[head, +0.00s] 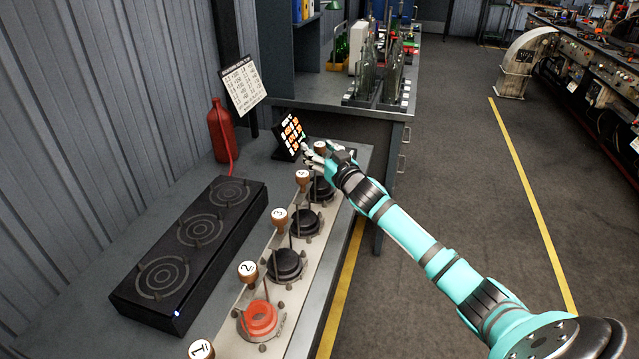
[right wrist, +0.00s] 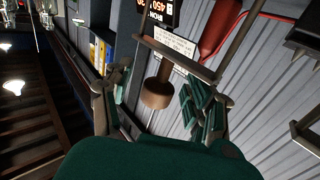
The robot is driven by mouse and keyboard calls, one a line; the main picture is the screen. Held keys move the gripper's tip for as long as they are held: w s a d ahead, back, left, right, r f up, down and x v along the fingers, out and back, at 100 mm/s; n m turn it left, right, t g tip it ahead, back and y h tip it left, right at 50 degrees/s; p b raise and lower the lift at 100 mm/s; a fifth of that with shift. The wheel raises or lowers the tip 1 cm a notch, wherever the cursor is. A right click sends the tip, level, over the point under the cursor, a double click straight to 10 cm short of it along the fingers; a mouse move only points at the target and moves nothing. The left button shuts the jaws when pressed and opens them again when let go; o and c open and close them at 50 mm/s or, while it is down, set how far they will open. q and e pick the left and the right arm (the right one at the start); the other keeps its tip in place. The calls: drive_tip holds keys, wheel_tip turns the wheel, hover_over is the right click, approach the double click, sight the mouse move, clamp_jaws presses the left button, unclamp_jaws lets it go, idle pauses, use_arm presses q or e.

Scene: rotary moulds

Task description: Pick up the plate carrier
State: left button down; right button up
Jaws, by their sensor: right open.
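I cannot tell for certain which object is the plate carrier. My right gripper (head: 318,155) is open at the far end of the row of moulds, beside the farthest brown-knobbed handle (head: 320,147). In the right wrist view a brown wooden knob on a stem (right wrist: 157,94) shows between the spread fingers of my right gripper (right wrist: 160,102), with no visible grip on it. A grey-brown bar (right wrist: 175,58) crosses behind. The red-glowing mould (head: 260,319) is near the front; darker moulds (head: 286,265) stand behind it. My left gripper is not in view.
A black block with ring-marked plates (head: 190,250) lies left of the moulds. A lit keypad panel (head: 290,136) stands close to the right gripper. A red bottle (head: 221,132) stands by the wall. The floor right of the bench (head: 450,190) is clear.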

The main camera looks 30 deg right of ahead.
clamp_jaws()
idle(0.4)
drive_tip(key=shift+f, duration=0.1)
drive_tip(key=shift+r, duration=0.3)
